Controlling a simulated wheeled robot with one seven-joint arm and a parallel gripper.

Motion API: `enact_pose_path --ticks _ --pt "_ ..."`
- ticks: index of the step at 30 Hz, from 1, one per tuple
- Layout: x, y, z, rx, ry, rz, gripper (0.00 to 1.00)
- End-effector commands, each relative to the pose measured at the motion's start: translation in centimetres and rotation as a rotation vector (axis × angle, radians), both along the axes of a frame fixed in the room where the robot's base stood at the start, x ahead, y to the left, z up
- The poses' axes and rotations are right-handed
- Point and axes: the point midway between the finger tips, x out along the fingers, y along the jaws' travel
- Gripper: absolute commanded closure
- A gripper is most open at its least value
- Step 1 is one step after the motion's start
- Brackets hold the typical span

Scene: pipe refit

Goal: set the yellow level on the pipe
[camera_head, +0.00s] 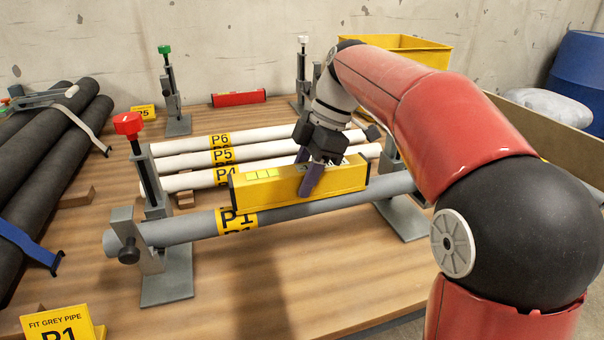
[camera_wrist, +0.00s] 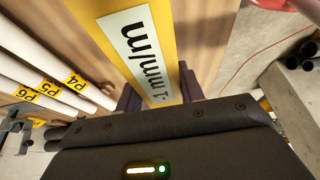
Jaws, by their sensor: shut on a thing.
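The yellow level (camera_head: 270,190) is long and box-shaped, with pale vials on its top. In the head view it lies lengthwise along the grey pipe (camera_head: 165,232), at or just above its upper side; I cannot tell whether it touches. The pipe carries a yellow P1 label and rests in clamp stands. My gripper (camera_head: 312,178) is shut on the level right of its middle, one finger showing on the near face. In the wrist view the level (camera_wrist: 175,35) runs between the dark fingers (camera_wrist: 160,92), with a white printed label on it. The pipe is hidden there.
White pipes P6, P5 and P4 (camera_head: 190,160) lie behind the grey pipe. A red-knobbed clamp stand (camera_head: 150,190) rises at the left. A red level (camera_head: 238,98) and a green-knobbed stand (camera_head: 170,90) are at the back. Black pipes (camera_head: 50,150) lie left. The front tabletop is mostly clear.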

Motion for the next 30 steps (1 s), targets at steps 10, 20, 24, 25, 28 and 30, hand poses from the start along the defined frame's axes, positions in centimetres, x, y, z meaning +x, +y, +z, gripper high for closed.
enact_pose_path --ticks 10,20,24,25,28,30 --pt "0.00 -0.01 -0.01 0.000 -0.001 0.000 0.92" --pt "0.00 -0.01 -0.25 0.000 -0.001 0.000 0.92" --pt "0.00 -0.01 -0.37 0.000 0.000 0.000 0.92" --pt "0.01 -0.02 -0.40 0.000 0.000 0.000 0.92" --pt "-0.01 -0.01 -0.50 0.000 0.000 0.000 0.92" --pt "0.00 -0.02 -0.58 0.001 0.002 -0.001 0.92"
